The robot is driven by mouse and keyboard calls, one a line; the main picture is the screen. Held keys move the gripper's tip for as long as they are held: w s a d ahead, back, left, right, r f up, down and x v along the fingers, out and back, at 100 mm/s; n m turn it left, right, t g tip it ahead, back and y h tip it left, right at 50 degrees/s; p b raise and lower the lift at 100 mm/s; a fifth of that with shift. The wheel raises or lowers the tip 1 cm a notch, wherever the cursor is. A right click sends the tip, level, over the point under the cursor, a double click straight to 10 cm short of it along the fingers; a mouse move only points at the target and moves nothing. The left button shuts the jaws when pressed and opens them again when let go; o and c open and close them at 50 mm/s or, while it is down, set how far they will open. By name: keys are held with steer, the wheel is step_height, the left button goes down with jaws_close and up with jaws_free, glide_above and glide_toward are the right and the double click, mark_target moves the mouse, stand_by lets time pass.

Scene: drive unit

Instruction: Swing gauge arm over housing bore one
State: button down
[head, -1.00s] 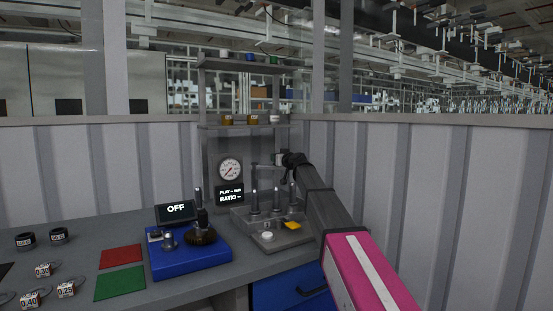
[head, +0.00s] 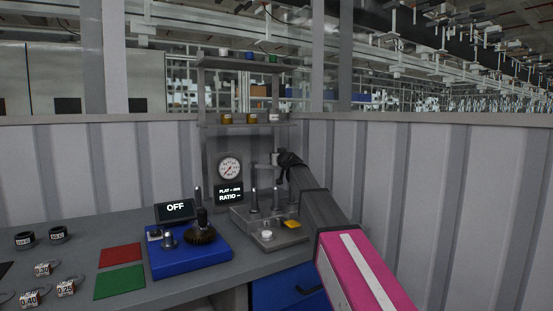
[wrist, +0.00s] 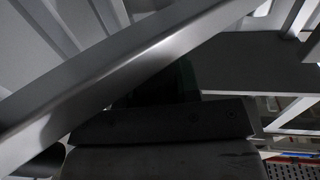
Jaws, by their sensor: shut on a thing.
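The grey housing fixture (head: 262,218) stands on the bench below the dial gauge (head: 230,168), with upright posts on it. The gauge arm (head: 263,167) is a grey bar above these posts. My gripper (head: 283,158) is at its right end, shut on it; the fingertips are small and dark here. In the wrist view a pale metal bar (wrist: 140,62) crosses diagonally in front of the dark gripper body, and the fingertips are hidden. Which bore is bore one, and whether the arm lies over it, I cannot tell.
A blue base (head: 190,258) with a dark gear stands left of the fixture, beside an OFF display (head: 176,208). Red (head: 121,252) and green (head: 120,282) mats and several labelled rings lie further left. A shelf rack (head: 247,125) rises behind; a ribbed wall closes the right.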

steer(key=c, duration=0.8)
jaws_free()
steer(key=v, duration=1)
steer(key=shift+s+d, duration=0.2)
steer(key=shift+s, duration=0.15)
